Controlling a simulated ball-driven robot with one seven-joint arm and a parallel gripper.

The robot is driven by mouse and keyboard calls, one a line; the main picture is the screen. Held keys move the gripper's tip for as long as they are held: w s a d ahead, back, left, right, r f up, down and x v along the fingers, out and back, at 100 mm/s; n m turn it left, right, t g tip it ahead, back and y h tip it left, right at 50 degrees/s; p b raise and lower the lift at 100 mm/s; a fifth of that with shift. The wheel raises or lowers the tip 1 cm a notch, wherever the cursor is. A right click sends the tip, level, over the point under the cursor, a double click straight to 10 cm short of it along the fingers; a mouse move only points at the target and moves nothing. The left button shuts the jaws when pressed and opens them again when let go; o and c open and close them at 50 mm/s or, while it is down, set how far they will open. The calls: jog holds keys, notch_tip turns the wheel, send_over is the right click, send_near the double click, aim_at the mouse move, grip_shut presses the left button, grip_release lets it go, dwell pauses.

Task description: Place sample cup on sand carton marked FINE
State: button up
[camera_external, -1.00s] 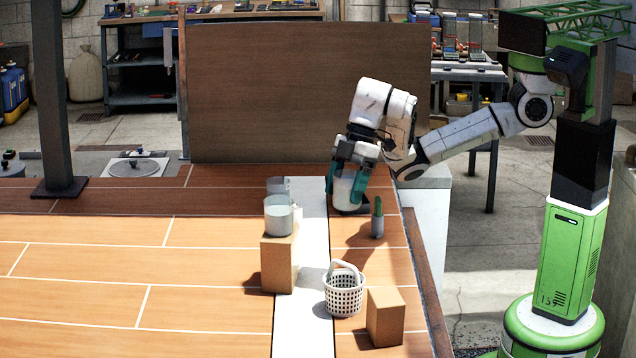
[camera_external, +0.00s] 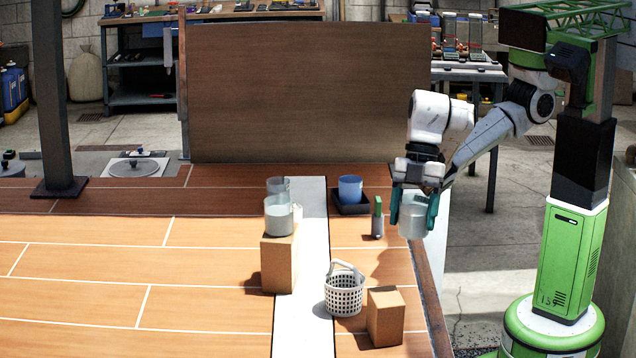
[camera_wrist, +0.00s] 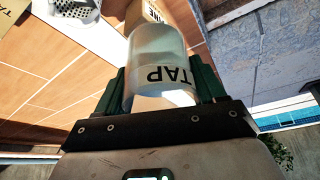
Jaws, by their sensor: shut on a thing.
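My gripper (camera_external: 412,218) is shut on a translucent pale cup (camera_external: 413,217), held upright above the right edge of the wooden deck. In the wrist view the cup (camera_wrist: 158,60) sits between the green fingers and bears the word TAP. A short brown carton (camera_external: 385,318) stands at the front right, clear of the gripper. In the wrist view a carton (camera_wrist: 146,12) shows beyond the cup; its partly hidden lettering seems to end in INE. A taller carton (camera_external: 278,262) carries another translucent cup (camera_external: 279,218).
A white basket (camera_external: 344,294) stands between the cartons. A blue cup (camera_external: 350,188) stands in a dark tray (camera_external: 350,205) farther back. A small green-topped object (camera_external: 377,218) stands left of my gripper. Another clear cup (camera_external: 278,185) shows behind the taller carton.

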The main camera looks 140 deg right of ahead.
jog(key=w+f, duration=0.2)
jog(key=w+f+b, duration=0.1)
jog(key=w+f, duration=0.1)
jog(key=w, duration=0.1)
jog(key=w+f, duration=0.2)
jog(key=shift+w+a+f+b, duration=0.25)
jog(key=shift+w+b, duration=0.05)
jog(key=shift+b, duration=0.05)
jog(key=shift+w+f, duration=0.35)
jog(key=shift+f, duration=0.1)
jog(key=shift+f+p, duration=0.65)
jog(key=shift+f, duration=0.9)
jog(key=shift+f, duration=0.1)
jog(key=o, duration=1.2)
jog(key=shift+c, duration=0.2)
jog(key=v, duration=1.2)
jog(key=shift+b, duration=0.3)
jog(key=shift+s, duration=0.1)
